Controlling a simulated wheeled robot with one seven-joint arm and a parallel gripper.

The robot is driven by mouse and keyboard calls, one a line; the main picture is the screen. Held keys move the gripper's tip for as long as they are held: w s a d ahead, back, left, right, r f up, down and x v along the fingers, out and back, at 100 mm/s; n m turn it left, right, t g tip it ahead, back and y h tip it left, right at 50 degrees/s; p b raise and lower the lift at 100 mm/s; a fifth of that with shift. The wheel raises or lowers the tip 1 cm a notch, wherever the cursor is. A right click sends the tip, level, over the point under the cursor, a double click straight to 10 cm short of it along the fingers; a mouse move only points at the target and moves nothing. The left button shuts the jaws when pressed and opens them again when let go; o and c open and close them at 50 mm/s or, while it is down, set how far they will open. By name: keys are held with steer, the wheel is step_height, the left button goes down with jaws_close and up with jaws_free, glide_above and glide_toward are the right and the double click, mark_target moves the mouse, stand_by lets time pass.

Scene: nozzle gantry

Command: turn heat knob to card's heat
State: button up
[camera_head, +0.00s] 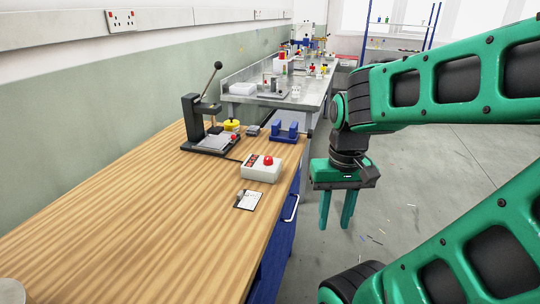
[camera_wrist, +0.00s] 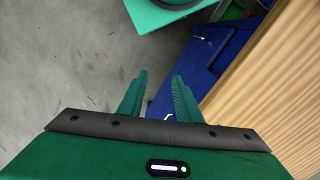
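I cannot pick out the heat knob for certain. A white box with a red button (camera_head: 262,168) sits behind the card. A black lever press (camera_head: 207,125) stands further back, with a small red knob (camera_head: 234,137) at its base. My gripper (camera_head: 337,215) points down over the floor, to the right of the bench. It is open and empty; in the wrist view its fingers (camera_wrist: 158,95) are apart with only floor and cabinet behind.
A blue holder (camera_head: 285,131) and a yellow round item (camera_head: 232,125) stand near the press. A blue cabinet (camera_wrist: 205,75) is under the bench. A metal bench with several items is beyond.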

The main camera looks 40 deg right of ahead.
steer(key=o, duration=0.3)
steer(key=shift+s+r, duration=0.2)
steer(key=shift+s, duration=0.15)
steer(key=n+t, duration=0.5)
glide_toward(268, 157)
steer(key=shift+h, duration=0.4)
steer(key=x, duration=0.8)
steer(key=shift+a+f, duration=0.1)
steer(key=shift+a, duration=0.3)
steer(key=shift+c, duration=0.5)
steer(key=c, duration=0.9)
